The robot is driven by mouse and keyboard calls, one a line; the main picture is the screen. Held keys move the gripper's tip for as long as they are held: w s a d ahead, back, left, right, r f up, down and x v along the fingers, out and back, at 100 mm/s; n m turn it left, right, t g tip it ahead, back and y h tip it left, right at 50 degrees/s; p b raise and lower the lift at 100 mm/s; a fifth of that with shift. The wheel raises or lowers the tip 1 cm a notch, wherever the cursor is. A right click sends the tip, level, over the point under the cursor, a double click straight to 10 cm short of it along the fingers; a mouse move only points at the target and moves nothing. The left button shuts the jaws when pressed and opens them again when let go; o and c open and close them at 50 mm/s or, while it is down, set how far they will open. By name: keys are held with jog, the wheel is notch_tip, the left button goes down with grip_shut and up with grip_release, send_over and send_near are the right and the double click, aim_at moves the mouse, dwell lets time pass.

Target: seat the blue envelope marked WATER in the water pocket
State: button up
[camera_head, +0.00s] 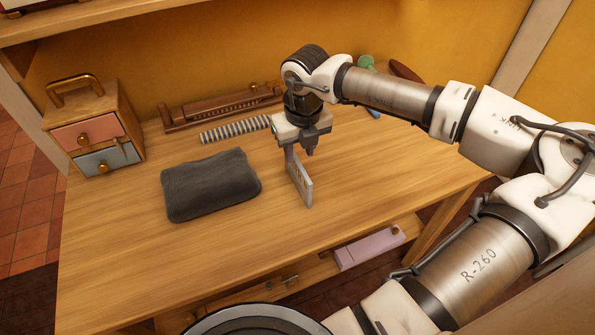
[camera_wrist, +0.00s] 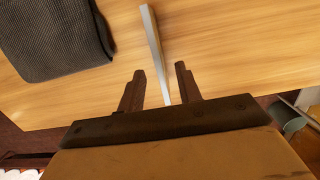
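A thin, pale grey-blue envelope (camera_head: 303,186) stands on edge at the middle of the table in the head view, below my gripper (camera_head: 298,150). Faint marks show on its face, but I cannot read them. In the wrist view the envelope is a narrow pale strip (camera_wrist: 152,40) seen edge-on. It runs between the two dark fingers of my gripper (camera_wrist: 160,70), with a visible gap on each side. The gripper is open around it. I cannot tell whether the envelope's lower edge touches the table. No pocket marked for water can be made out.
A dark grey cloth bundle (camera_head: 210,185) lies left of the envelope. A striped roll (camera_head: 235,129) and a brown rail-like object (camera_head: 222,107) lie behind. A small drawer box (camera_head: 95,130) stands at the back left. A pink block (camera_head: 369,247) is below the front edge. The front tabletop is clear.

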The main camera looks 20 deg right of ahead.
aim_at(298, 161)
jog(key=f, duration=0.1)
jog(key=f+p, duration=0.1)
jog(key=f, duration=0.3)
jog(key=shift+w+a+p, duration=0.15)
jog(key=shift+w+p, duration=0.15)
jog(key=shift+p, duration=0.05)
jog(key=shift+r, duration=0.1)
grip_shut()
